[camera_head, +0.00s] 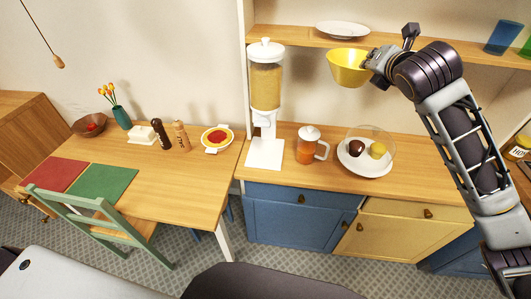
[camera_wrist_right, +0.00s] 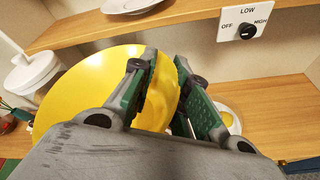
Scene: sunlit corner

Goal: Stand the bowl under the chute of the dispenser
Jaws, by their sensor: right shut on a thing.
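The yellow bowl (camera_head: 348,68) is held in the air by my right gripper (camera_head: 370,66), above the counter and to the right of the dispenser (camera_head: 266,88). In the right wrist view the bowl (camera_wrist_right: 85,80) shows large, its rim between the two green-padded fingers of the gripper (camera_wrist_right: 168,85). The dispenser has a clear container of yellowish contents, a white lid, a white chute (camera_head: 264,118) and a white base plate (camera_head: 265,153). The base plate is bare. My left gripper is not in view.
A teapot (camera_head: 308,147) and a plate (camera_head: 365,168) under a clear dome stand right of the dispenser. A shelf (camera_head: 290,38) with a white plate (camera_head: 342,29) runs behind the bowl. A dining table (camera_head: 180,185) stands at left.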

